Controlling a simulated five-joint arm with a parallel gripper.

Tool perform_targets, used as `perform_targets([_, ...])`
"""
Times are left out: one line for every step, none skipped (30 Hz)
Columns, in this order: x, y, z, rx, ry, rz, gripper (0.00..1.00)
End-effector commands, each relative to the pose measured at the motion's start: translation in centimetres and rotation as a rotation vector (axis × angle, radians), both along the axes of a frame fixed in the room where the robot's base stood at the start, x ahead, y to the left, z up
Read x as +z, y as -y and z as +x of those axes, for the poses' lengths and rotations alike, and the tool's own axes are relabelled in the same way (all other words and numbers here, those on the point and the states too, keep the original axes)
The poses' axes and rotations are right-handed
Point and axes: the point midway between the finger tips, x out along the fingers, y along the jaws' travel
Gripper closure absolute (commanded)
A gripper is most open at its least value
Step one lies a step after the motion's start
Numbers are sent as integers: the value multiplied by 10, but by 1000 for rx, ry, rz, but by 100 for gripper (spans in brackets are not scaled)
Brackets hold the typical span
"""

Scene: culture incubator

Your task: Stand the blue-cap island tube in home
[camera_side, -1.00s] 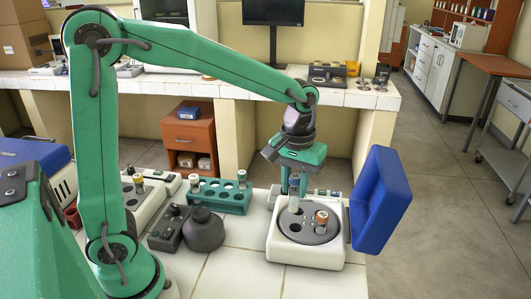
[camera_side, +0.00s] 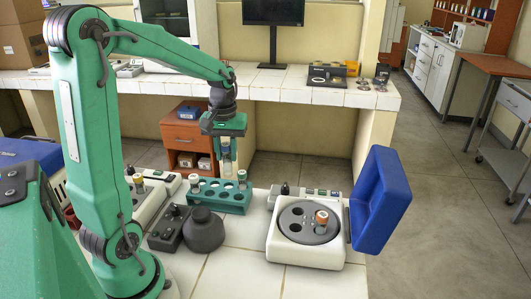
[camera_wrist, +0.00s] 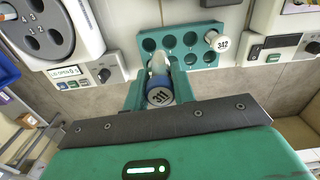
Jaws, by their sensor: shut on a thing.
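My gripper (camera_side: 226,140) is shut on a tube (camera_side: 227,160) and holds it about upright above the teal rack (camera_side: 222,203). In the wrist view the held tube shows a blue cap with dark marks (camera_wrist: 160,96) between the fingers. Its lower end looks just above the rack's back part; the exact hole under it is hidden. The rack has several empty holes. A white-capped tube marked 342 (camera_wrist: 217,42) stands in one end of it.
The white incubator (camera_side: 300,254) stands right of the rack, its blue lid (camera_side: 380,203) open. An orange-capped tube (camera_side: 321,221) stands in its grey round plate. A dark rounded device (camera_side: 203,231) sits in front of the rack. A white block with tubes (camera_side: 150,200) is at left.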

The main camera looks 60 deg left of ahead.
Motion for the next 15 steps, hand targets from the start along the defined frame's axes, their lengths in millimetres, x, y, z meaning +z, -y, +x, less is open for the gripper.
perform_targets([0, -6, -4, 15, 1, 1, 96])
perform_targets([0, -9, -5, 20, 1, 1, 96])
perform_targets([0, -11, -7, 25, 1, 1, 96])
perform_targets([0, -13, -8, 28, 1, 1, 96])
perform_targets([-1, -15, -9, 31, 1, 1, 96])
perform_targets([-1, -16, -10, 34, 1, 1, 96])
perform_targets([-1, -17, -11, 35, 1, 1, 96])
perform_targets([-1, -17, -11, 35, 1, 1, 96])
perform_targets([-1, -17, -11, 36, 1, 1, 96])
perform_targets([-1, -17, -11, 36, 1, 1, 96])
perform_targets([-1, -17, -11, 36, 1, 1, 96])
perform_targets([-1, -17, -11, 36, 1, 1, 96])
perform_targets([-1, -17, -11, 35, 1, 1, 96])
perform_targets([-1, -17, -11, 35, 1, 1, 96])
perform_targets([-2, -17, -11, 35, 0, 0, 96])
